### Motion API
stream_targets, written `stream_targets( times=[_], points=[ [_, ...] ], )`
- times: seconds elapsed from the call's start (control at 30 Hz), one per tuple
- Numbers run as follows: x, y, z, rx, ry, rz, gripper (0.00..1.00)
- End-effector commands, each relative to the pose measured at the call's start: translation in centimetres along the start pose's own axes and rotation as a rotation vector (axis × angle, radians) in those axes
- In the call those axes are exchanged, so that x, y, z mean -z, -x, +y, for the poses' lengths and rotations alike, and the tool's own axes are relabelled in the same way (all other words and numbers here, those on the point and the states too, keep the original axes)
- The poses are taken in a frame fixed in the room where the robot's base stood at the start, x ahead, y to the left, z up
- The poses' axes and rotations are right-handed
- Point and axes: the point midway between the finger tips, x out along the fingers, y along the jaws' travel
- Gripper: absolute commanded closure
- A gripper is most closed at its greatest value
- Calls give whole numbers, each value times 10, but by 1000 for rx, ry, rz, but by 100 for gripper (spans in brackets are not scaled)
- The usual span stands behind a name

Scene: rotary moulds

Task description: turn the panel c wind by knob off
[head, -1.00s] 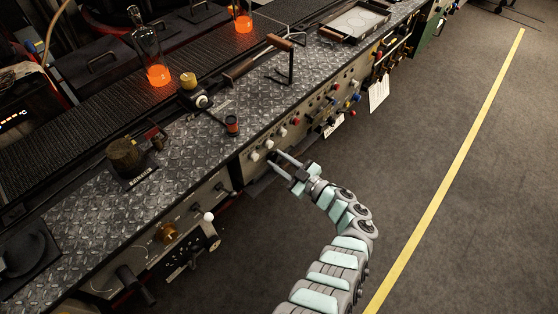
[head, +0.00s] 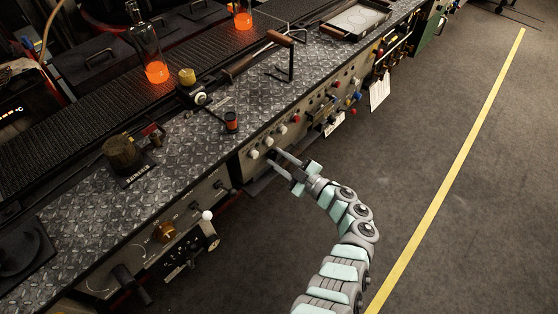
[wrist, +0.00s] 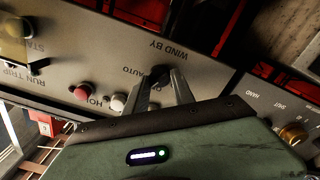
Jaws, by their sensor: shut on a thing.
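The panel c wind by knob is a small black knob (wrist: 160,73) on a beige panel (wrist: 75,55), below upside-down "WIND BY" lettering in the wrist view. "AUTO" is printed to its left. Another short label beside it is partly covered by my fingers. My gripper (head: 274,157) reaches the panel front from the right in the head view. Its two grey fingers (wrist: 166,88) are shut on the knob in the wrist view. The knob's pointer direction is hidden between the fingertips.
White knobs (head: 253,153) and a red knob (wrist: 82,92) sit close beside it. A neighbouring panel with a brass knob (wrist: 293,134) lies right in the wrist view. The diamond-plate bench top (head: 190,150) is above; open floor (head: 440,110) lies right.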

Motion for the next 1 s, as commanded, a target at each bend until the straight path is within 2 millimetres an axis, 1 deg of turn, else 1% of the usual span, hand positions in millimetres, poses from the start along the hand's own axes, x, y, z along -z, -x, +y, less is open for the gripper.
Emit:
stream_targets(
  times=[0.03,0.2,0.5,0.73,1.0],
  points=[
    [-2,0,-2,0,41,2,100],
    [-2,-1,-3,2,188,5,100],
    [-2,0,-3,1,400,3,100],
    [-1,0,-2,-1,493,1,100],
    [0,0,-1,-2,531,1,100]
  ],
)
